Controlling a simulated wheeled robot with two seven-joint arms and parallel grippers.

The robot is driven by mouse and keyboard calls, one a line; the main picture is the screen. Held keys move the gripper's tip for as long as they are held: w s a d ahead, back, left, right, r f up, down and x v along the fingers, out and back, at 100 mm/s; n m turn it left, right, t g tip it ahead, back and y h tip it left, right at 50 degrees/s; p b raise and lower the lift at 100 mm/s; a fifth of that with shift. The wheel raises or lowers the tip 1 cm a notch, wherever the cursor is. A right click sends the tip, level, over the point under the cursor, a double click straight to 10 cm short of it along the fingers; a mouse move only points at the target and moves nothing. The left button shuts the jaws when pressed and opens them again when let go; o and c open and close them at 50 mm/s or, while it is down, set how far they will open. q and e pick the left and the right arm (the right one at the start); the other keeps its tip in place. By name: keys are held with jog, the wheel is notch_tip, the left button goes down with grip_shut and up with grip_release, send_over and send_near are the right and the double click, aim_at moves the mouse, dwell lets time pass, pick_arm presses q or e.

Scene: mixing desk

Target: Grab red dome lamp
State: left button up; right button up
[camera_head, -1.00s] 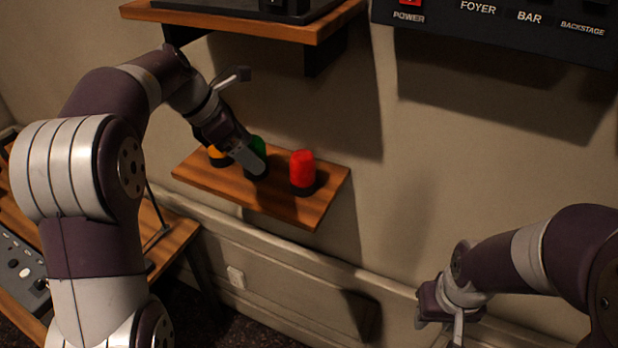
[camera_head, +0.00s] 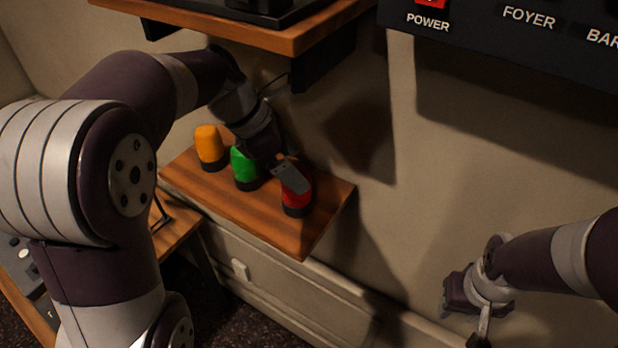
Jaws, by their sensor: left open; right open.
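The red dome lamp (camera_head: 295,200) stands upright on a dark base at the right part of a small wooden wall shelf (camera_head: 270,227). My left gripper (camera_head: 290,176) is open at the red lamp, with a grey finger in front of the upper part of the dome. The far finger is hidden, so I cannot tell whether the lamp is between the fingers or touched. My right gripper (camera_head: 464,322) is open and empty at the lower right, away from the shelf.
A green dome lamp (camera_head: 243,165) stands just left of the red one, and an orange one (camera_head: 209,145) further left. An upper shelf (camera_head: 290,38) overhangs my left arm. A black panel (camera_head: 500,25) is at the upper right. The wall between the shelf and my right arm is bare.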

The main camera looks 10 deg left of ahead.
aim_at(294, 205)
pick_arm(q)
jog(key=shift+s+d+f+p, duration=0.25)
jog(key=shift+s+f+p, duration=0.3)
jog(key=shift+s+f, duration=0.35)
jog(key=x, duration=0.4)
jog(key=shift+w+a, duration=0.1)
jog(key=shift+w, duration=0.45)
jog(key=shift+s+r, duration=0.1)
jog(key=shift+s, duration=0.15)
jog(key=c, duration=0.6)
jog(key=shift+s+a, duration=0.1)
jog(key=shift+s, duration=0.05)
jog(key=c, duration=0.5)
jog(key=shift+c, duration=0.5)
pick_arm(e)
jog(key=shift+s+a+r, duration=0.1)
jog(key=shift+s+r, duration=0.15)
jog(key=shift+r, duration=0.25)
jog(key=shift+s+a+r, duration=0.1)
jog(key=shift+s+r, duration=0.1)
jog(key=shift+r, duration=0.25)
